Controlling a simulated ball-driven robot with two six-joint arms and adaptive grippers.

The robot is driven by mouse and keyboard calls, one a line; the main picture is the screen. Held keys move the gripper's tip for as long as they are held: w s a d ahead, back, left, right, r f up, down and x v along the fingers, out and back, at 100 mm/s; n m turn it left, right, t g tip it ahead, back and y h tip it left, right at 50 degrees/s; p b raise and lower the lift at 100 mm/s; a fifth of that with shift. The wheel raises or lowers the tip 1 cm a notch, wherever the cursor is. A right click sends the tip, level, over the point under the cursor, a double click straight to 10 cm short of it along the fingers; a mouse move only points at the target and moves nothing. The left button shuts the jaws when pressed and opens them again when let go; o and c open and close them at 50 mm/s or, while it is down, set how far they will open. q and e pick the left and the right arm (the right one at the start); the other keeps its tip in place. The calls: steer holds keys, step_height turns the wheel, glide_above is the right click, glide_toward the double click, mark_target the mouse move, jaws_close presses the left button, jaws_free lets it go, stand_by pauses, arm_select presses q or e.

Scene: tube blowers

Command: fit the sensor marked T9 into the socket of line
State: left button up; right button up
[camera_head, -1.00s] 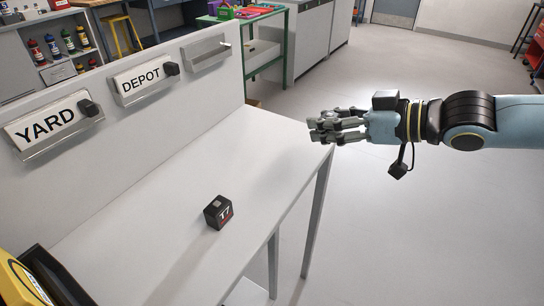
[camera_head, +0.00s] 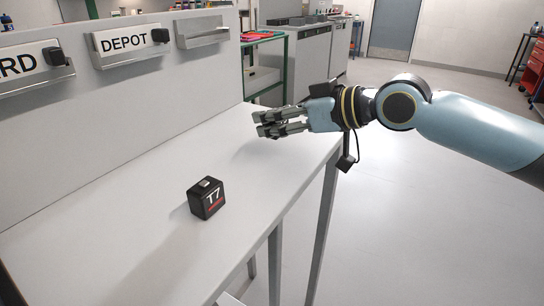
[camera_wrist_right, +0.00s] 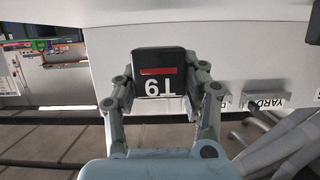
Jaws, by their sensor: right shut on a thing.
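The black sensor marked T9 (camera_wrist_right: 158,72) is between the fingers of my right gripper (camera_wrist_right: 160,90) in the right wrist view, its label upside down with a red bar. In the head view my right gripper (camera_head: 262,124) is above the far right part of the table; I cannot make out the sensor there. On the back panel, a DEPOT holder (camera_head: 128,40) and a partly cut-off holder reading "RD" (camera_head: 22,66) each have a black block at the right end. A third holder (camera_head: 203,36) shows no label and no block. No plate reading LINE is visible. My left gripper is not in view.
A black block marked T7 (camera_head: 207,198) stands on the white table (camera_head: 130,200), in front of the panel. The table between it and the panel is clear. The table's right edge drops to open floor (camera_head: 420,230).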

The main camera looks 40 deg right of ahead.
mark_target(273, 138)
steer(key=shift+w+a+f, duration=0.1)
steer(key=shift+w+a, duration=0.05)
steer(key=shift+w, duration=0.1)
steer(key=shift+f+b, duration=0.75)
steer(key=shift+f, duration=1.2)
steer(key=shift+f, duration=0.15)
steer(key=o, duration=1.2)
